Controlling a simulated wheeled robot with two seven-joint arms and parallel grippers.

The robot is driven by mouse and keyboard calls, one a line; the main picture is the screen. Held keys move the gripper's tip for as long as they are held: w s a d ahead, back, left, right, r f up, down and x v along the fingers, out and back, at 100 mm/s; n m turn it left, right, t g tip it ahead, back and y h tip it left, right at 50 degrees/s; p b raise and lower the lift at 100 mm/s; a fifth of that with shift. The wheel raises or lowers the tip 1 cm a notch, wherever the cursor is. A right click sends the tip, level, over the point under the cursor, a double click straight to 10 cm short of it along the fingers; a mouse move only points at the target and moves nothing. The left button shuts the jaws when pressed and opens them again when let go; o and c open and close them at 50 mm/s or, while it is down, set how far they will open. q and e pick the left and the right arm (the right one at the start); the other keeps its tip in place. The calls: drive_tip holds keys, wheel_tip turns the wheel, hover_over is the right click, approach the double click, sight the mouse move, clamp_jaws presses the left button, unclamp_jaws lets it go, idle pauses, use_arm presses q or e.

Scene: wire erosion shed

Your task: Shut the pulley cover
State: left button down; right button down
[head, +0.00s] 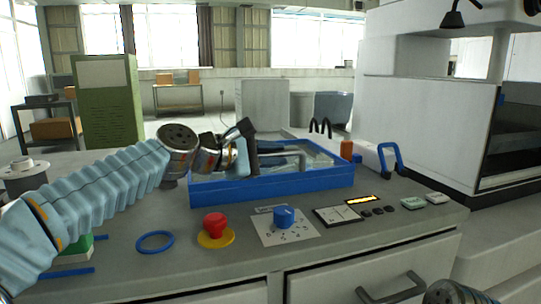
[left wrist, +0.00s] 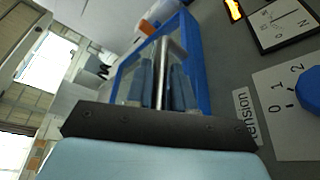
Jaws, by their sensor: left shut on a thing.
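The pulley cover (head: 325,161) is a clear panel in the blue-walled frame (head: 270,188) on the grey bench. A metal bar handle (head: 285,154) runs along it. I cannot tell how far the cover stands open. My left gripper (head: 254,150) is at the left end of the bar, over the frame, and is shut on the handle. In the left wrist view the bar (left wrist: 161,78) runs between the two fingers (left wrist: 160,88), with the blue frame (left wrist: 195,65) behind. The gripper hides part of the cover. My right gripper is not in view.
In front of the frame are a red button (head: 215,223), a blue knob (head: 284,217) on a dial plate and a black-edged panel (head: 338,215). A blue ring (head: 155,242) lies left. A blue loop handle (head: 391,159) and an orange piece (head: 346,150) stand right.

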use_arm(q)
drive_tip(key=c, duration=1.1)
unclamp_jaws()
drive_tip(key=shift+f, duration=0.2)
drive_tip(key=shift+s+a, duration=0.1)
drive_tip(key=b+v, duration=0.2)
drive_tip(key=v, duration=1.1)
drive_tip(key=shift+s+a, duration=0.15)
drive_tip(key=shift+a, duration=0.1)
drive_tip(key=shift+r, duration=0.15)
